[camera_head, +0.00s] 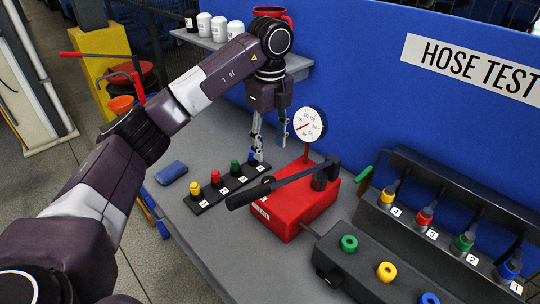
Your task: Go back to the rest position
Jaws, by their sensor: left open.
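My left arm reaches in from the left and bends down at the wrist. Its gripper (270,145) is open, fingers pointing down, with nothing visible between them. It hangs over the far end of a black strip (226,188) that carries yellow, red and green pieces (235,167). A blue piece (252,158) at that end is partly hidden by a finger; I cannot tell if they touch. The right finger is close to the gauge (309,124) in the picture. My right gripper is not in view.
A red hand pump (297,205) with a long black lever stands right of the strip. A dark block with coloured rings (345,268) and a rack of hoses (450,232) fill the right. A blue pad (171,172) lies left. A shelf (295,64) with white canisters is behind.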

